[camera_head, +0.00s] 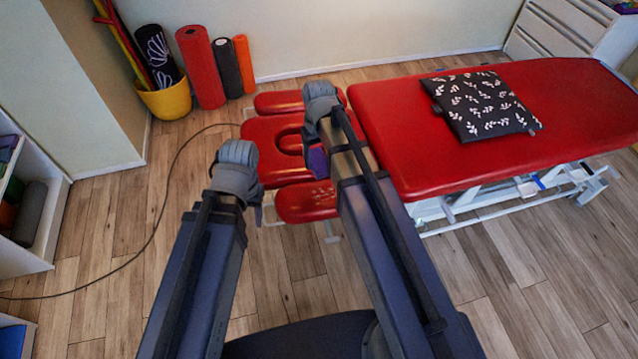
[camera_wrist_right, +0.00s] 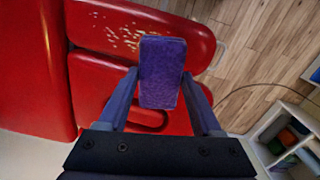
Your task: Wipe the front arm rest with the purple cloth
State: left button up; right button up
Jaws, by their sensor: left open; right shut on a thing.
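The purple cloth (camera_wrist_right: 162,72) is a small folded pad between the fingers of my right gripper (camera_wrist_right: 160,80), which is shut on it. It partly shows below my right wrist in the head view (camera_head: 317,162). The red front arm rest (camera_head: 305,203) is the near pad beside the head rest; pale yellow specks cover part of it in the right wrist view (camera_wrist_right: 185,38). The cloth appears over its edge there; I cannot tell whether they touch. My left gripper (camera_head: 256,198) is open and points down left of the front arm rest, its fingers mostly hidden.
The red treatment table (camera_head: 400,150) extends right, with a black leaf-patterned cushion (camera_head: 482,104) on it. The head rest (camera_head: 265,130) and back arm rest (camera_head: 278,102) lie beyond. Foam rollers (camera_head: 202,68) and a yellow bucket (camera_head: 168,100) stand by the wall. A cable crosses the left floor.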

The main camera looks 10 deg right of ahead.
pick_arm(q)
notch_tip(320, 180, down, 7)
jog(key=b, duration=0.5)
pick_arm(e)
notch_tip(320, 180, down, 7)
jog(key=a+m, duration=0.1)
jog(key=m, duration=0.1)
jog(key=shift+a, duration=0.2)
